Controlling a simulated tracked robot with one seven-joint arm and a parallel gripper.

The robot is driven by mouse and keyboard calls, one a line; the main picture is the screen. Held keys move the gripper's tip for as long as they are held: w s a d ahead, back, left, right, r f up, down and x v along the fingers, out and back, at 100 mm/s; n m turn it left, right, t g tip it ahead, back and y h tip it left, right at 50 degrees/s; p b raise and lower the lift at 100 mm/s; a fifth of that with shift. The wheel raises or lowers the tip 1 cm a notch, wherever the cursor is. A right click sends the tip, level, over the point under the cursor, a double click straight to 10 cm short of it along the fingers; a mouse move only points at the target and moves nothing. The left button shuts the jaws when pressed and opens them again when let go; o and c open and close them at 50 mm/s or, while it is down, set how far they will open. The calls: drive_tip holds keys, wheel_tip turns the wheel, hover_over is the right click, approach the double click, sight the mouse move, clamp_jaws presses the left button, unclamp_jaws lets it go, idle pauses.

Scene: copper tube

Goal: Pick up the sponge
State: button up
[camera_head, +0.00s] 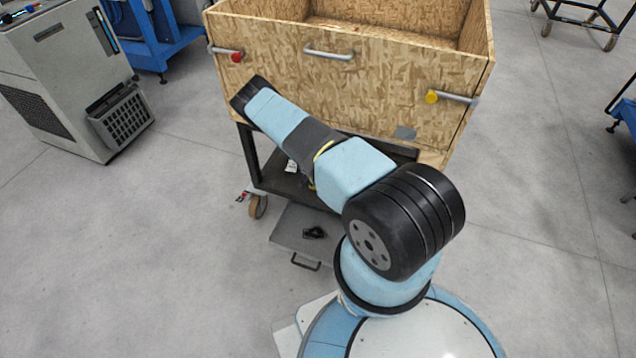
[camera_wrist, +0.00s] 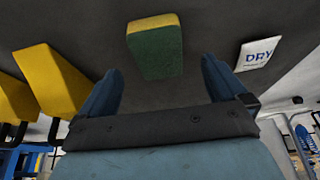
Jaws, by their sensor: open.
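The sponge (camera_wrist: 155,50), yellow with a dark green scouring face, shows at the top middle of the wrist view on a dark grey surface. My gripper (camera_wrist: 161,80) is open in the wrist view, its two blue fingers apart with nothing between them. The sponge lies beyond the fingertips, roughly centred on the gap, and does not appear to touch them. In the head view my arm crosses the front of a wooden crate; the gripper and sponge are hidden there.
Yellow blocks (camera_wrist: 50,80) are left of the fingers in the wrist view; a white "DRY" label (camera_wrist: 257,53) is at right. In the head view, the wooden crate (camera_head: 290,55) sits on a dark wheeled cart (camera_head: 250,155). A grey cabinet (camera_head: 70,75) stands left.

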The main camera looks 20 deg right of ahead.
drive_tip(key=shift+x, duration=2.9)
drive_tip(key=shift+d, duration=0.1)
drive_tip(key=shift+s, duration=0.1)
drive_tip(key=c, duration=1)
